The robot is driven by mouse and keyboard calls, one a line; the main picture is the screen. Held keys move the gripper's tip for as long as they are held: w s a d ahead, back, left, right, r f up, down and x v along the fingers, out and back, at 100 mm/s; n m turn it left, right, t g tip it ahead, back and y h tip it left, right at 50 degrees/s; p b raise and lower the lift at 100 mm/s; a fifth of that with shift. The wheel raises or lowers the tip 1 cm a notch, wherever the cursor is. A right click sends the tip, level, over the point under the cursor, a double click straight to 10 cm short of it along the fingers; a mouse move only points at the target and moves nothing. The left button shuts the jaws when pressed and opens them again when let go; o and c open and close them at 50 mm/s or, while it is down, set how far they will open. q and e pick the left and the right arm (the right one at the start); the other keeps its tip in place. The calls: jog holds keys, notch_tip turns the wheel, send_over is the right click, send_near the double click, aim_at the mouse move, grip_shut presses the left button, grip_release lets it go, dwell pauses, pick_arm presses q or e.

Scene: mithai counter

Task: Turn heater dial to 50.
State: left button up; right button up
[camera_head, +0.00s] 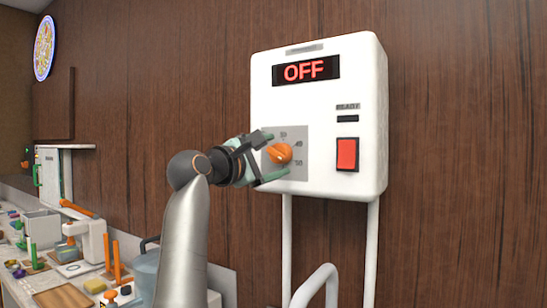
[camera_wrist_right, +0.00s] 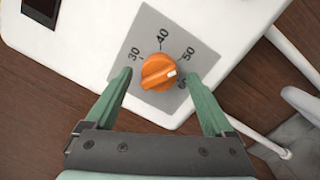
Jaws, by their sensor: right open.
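The white heater (camera_head: 318,110) hangs on the wood-panelled wall, and its display (camera_head: 306,70) reads OFF. Its orange dial (camera_head: 281,153) sits on a grey plate at the lower left of the front. In the right wrist view the dial (camera_wrist_right: 158,71) stands among the numbers 30, 40, 50 and a partly hidden one below 50. Its white mark points between 50 and that lower number. My right gripper (camera_head: 275,155) is open, with its green fingers on either side of the dial; visible gaps separate them from it in the wrist view. My left gripper is not in view.
A red switch (camera_head: 347,154) and a dark READY window (camera_head: 348,119) are right of the dial. White pipes (camera_head: 372,250) run below the heater. At lower left a counter holds several small items and a wooden board (camera_head: 64,297).

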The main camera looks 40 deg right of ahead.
jog(key=b+v, duration=0.3)
jog(key=v, duration=0.9)
